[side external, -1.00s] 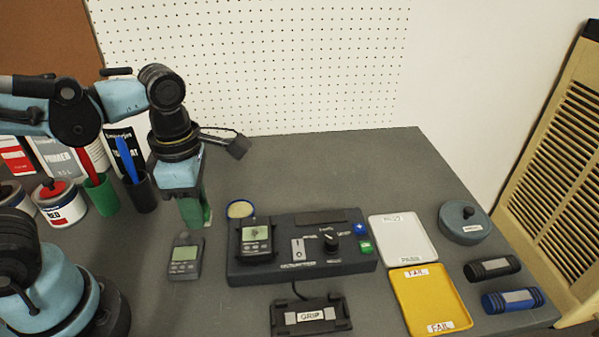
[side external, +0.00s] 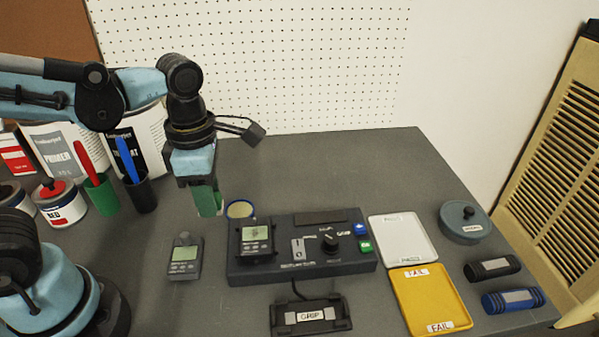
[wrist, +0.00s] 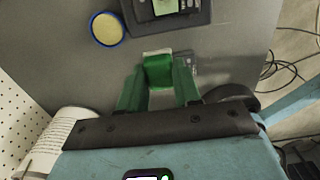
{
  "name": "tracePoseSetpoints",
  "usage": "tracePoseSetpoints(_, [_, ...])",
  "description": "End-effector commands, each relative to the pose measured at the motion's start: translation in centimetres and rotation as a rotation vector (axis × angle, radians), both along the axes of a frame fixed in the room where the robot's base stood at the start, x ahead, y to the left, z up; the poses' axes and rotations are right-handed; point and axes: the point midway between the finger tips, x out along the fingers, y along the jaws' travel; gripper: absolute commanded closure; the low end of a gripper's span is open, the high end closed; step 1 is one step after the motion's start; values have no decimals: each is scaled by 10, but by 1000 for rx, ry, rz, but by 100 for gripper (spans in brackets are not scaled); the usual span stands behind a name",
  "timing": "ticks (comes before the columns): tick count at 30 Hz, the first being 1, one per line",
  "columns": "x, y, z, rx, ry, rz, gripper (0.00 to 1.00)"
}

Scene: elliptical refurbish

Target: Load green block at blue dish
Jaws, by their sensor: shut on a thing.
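My gripper (side external: 207,203) points down above the table, just left of the small round dish. In the wrist view its two green fingers (wrist: 158,82) are shut on a green block (wrist: 158,70), which sits between the tips with a pale edge at its far side. In the side view the block is hard to tell from the green fingers. The blue dish (side external: 240,209) is a small round dish with a blue rim and a pale yellow inside. It lies flat on the table and also shows in the wrist view (wrist: 107,28), ahead and left of the fingertips.
A grey meter (side external: 185,257) lies in front of my gripper. A dark control box (side external: 315,255) holding another meter (side external: 256,240) stands right of the dish. Green (side external: 102,196) and black (side external: 141,193) cups and paint cans stand left. White (side external: 403,239) and yellow (side external: 431,300) trays lie right.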

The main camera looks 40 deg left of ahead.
Motion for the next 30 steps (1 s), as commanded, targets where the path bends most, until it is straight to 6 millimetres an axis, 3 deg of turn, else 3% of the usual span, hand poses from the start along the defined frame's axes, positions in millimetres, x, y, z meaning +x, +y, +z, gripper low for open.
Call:
tracePoseSetpoints(6, [46, 17, -8, 1, -1, 4, 92])
tracePoseSetpoints(12, [74, 32, -18, 1, -1, 2, 92])
tracePoseSetpoints(22, [86, 39, -31, 1, -1, 0, 92])
tracePoseSetpoints(30, [85, 38, -57, 1, -1, 0, 92])
